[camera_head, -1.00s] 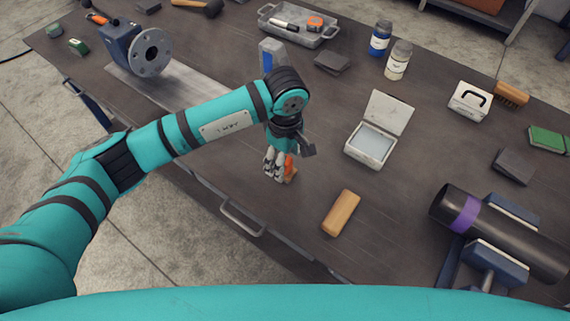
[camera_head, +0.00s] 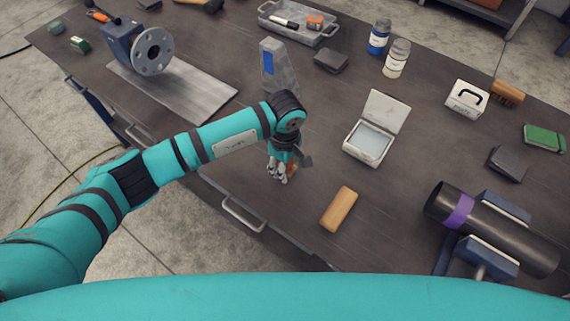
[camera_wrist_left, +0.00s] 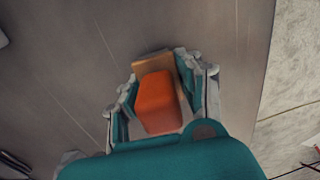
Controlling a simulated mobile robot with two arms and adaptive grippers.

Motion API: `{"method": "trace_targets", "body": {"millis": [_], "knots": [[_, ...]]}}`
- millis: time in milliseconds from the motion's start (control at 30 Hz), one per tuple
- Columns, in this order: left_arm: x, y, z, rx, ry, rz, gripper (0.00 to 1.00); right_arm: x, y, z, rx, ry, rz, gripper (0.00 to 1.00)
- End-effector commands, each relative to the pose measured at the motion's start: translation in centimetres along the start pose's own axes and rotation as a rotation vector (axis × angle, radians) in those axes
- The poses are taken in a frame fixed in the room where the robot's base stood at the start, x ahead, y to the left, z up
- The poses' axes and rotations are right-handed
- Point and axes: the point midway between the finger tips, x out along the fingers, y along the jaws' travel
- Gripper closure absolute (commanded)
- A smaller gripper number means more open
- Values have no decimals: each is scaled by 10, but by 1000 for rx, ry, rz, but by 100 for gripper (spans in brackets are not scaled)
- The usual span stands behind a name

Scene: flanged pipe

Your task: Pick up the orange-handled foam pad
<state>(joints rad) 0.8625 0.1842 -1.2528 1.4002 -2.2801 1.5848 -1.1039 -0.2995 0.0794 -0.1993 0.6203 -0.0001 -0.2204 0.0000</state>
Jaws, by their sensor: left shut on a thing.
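The orange-handled foam pad (camera_wrist_left: 155,100) is between the fingers of my left gripper in the left wrist view. Its handle is orange, and a tan foam edge shows past it. My left gripper (camera_head: 280,172) is shut on it, with a finger on each side of the handle. In the head view only a small orange-brown bit of the pad (camera_head: 292,168) shows beside the fingers. The pad is low over the dark bench, near its front edge. I cannot tell whether it touches the bench top. My right gripper is in neither view.
A tan block (camera_head: 339,209) lies to the right of the gripper. An open white case (camera_head: 370,143) stands behind it. A black pipe with a purple band (camera_head: 495,228) rests on blue supports at right. A flanged part (camera_head: 152,51) stands at the back left.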

Motion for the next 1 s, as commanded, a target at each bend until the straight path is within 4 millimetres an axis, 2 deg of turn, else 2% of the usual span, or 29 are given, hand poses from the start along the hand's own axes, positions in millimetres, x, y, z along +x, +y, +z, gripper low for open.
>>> {"method": "trace_targets", "body": {"millis": [33, 167, 500, 567, 800, 1000], "knots": [[0, 0, 0, 0, 0, 0, 82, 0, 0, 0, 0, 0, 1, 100], [0, 0, 0, 0, 0, 0, 97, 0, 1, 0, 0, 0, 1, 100], [-6, 1, 0, 0, 0, 3, 98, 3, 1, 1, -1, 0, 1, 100], [-13, 2, -1, -1, 2, 6, 98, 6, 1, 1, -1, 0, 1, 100], [-60, 2, -1, 2, 3, 6, 98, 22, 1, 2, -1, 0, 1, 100], [-91, 1, -1, 0, 2, 3, 98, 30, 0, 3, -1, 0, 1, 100]]}}
